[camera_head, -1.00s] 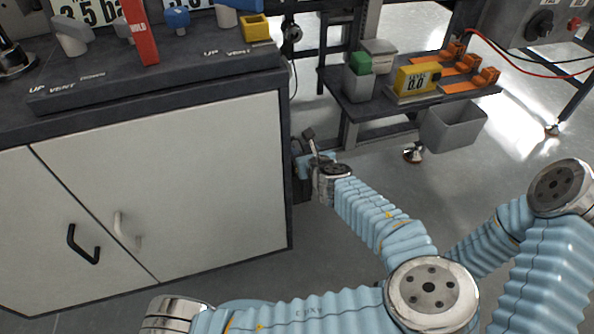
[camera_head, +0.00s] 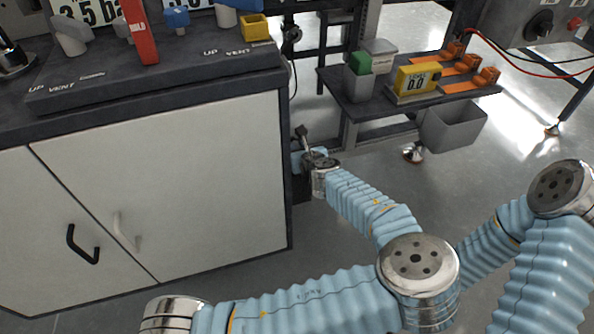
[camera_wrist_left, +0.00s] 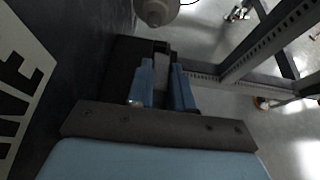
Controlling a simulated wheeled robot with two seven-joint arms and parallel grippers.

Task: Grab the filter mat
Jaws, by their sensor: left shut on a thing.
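My left gripper (camera_head: 308,155) is at the right side of the white cabinet, partly hidden behind its own wrist. In the left wrist view its two blue fingers (camera_wrist_left: 161,68) are shut on a dark piece, which I take to be the filter mat. A flat black body (camera_wrist_left: 124,68) shows just behind and left of the fingers. In the head view a dark shape (camera_head: 302,188) stands low beside the cabinet, below the gripper. Little of the mat can be made out. My right gripper is not in view; only links of that arm show at the right.
The white cabinet (camera_head: 170,190) with a dark top stands close at the left of the gripper. A low shelf (camera_head: 335,88) with a yellow gauge box (camera_head: 418,77) and orange clamps is behind to the right. A grey bin (camera_head: 452,127) hangs there. Grey floor is open between.

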